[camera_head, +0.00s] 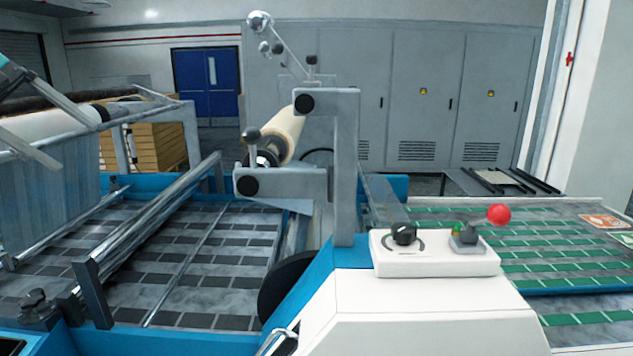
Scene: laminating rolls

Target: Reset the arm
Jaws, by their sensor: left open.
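My left gripper (75,144) is at the far left edge of the head view, its two grey fingers spread apart with nothing between them. It shows in front of a white roll (42,124) on the left rack. A cream roll (287,133) is mounted on the grey bracket (345,170) in the middle of the machine, well to the right of the gripper. Most of my left arm is outside the picture. My right gripper is not in view.
The laminating machine fills the foreground, with metal bars (150,215) over a dark-patterned bed at left. A white control box (433,256) with a red knob (498,214) stands at right. Stacked brown boxes (155,147), a blue door (206,82) and grey cabinets (425,60) are behind.

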